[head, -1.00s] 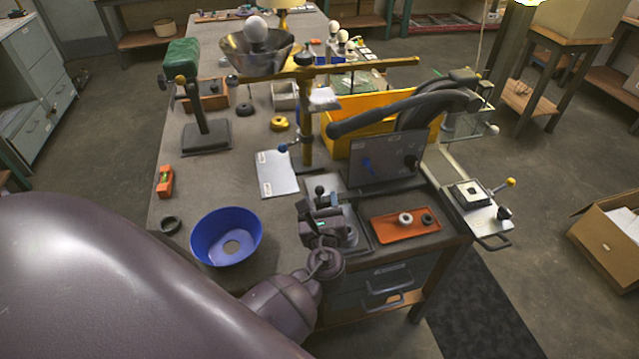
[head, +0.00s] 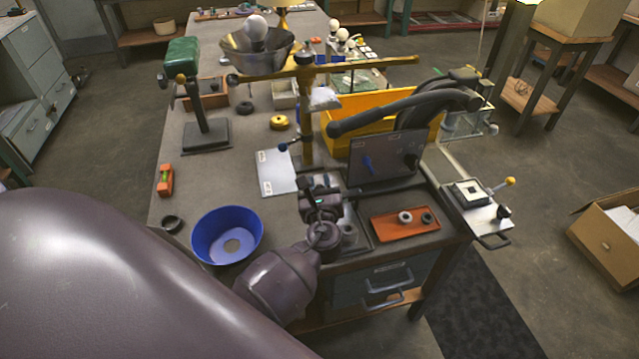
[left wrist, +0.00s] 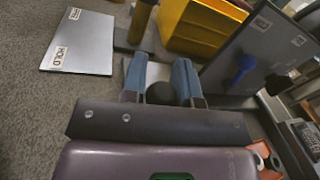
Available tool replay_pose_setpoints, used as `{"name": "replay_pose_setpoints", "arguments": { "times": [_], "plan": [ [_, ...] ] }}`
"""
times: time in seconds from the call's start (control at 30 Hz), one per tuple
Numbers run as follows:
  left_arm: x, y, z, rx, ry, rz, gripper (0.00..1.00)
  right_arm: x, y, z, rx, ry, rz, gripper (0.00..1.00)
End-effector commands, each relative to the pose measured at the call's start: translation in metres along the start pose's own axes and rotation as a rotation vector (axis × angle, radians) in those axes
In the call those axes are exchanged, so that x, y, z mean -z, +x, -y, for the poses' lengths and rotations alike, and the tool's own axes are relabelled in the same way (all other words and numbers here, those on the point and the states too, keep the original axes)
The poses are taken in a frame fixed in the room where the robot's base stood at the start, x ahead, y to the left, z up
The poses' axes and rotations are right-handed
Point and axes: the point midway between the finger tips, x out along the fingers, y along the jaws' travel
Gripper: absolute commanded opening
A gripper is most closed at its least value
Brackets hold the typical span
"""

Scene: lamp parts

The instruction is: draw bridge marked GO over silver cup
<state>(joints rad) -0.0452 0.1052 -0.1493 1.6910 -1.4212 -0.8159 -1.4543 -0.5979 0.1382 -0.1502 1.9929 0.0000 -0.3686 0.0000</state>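My left gripper (head: 320,184) is above the workbench near its front edge. In the left wrist view my gripper (left wrist: 160,80) has its two blue-grey fingers apart, with a black ball knob (left wrist: 160,93) between them; contact cannot be told. A silver bowl-shaped cup (head: 236,60) with a white bulb over it is at the back left, by the left end of a brass beam (head: 365,66). No GO mark is readable, so I cannot tell which part is the bridge. A grey plate marked HOLD (left wrist: 84,40) lies left of the gripper. My right gripper is not in view.
A brass post (head: 307,135) stands behind the gripper. A dark upright panel (head: 380,165) and yellow bin (head: 345,120) stand to its right and behind. A blue bowl (head: 210,250) lies left, an orange tray (head: 385,231) right. The bench's left middle is mostly clear.

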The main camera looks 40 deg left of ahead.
Motion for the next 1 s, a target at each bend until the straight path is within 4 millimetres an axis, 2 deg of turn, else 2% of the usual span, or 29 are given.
{"name": "replay_pose_setpoints", "arguments": {
  "times": [0.03, 0.13, 0.37, 0.47, 0.7, 0.8, 1.0],
  "plan": [
    [0.0, 0.0, 0.0, 0.0, 0.0, 0.0, 0.14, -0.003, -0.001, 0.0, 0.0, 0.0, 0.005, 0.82],
    [0.0, 0.0, 0.0, 0.0, 0.0, 0.0, 0.0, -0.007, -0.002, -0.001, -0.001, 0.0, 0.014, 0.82],
    [0.0, -0.006, 0.001, 0.0, 0.0, -0.001, 0.0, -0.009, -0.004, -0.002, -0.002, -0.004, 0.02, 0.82],
    [0.001, -0.024, 0.005, 0.001, 0.0, -0.005, 0.0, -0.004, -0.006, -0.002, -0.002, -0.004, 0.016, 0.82],
    [0.004, -0.091, 0.018, 0.0, 0.0, -0.005, 0.0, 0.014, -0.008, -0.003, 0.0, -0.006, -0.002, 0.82],
    [0.005, -0.112, 0.021, -0.001, 0.001, -0.004, 0.0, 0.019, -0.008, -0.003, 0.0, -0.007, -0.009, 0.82],
    [0.005, -0.13, 0.025, -0.001, -0.001, -0.001, 0.0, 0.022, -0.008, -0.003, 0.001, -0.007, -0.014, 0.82]
  ]
}}
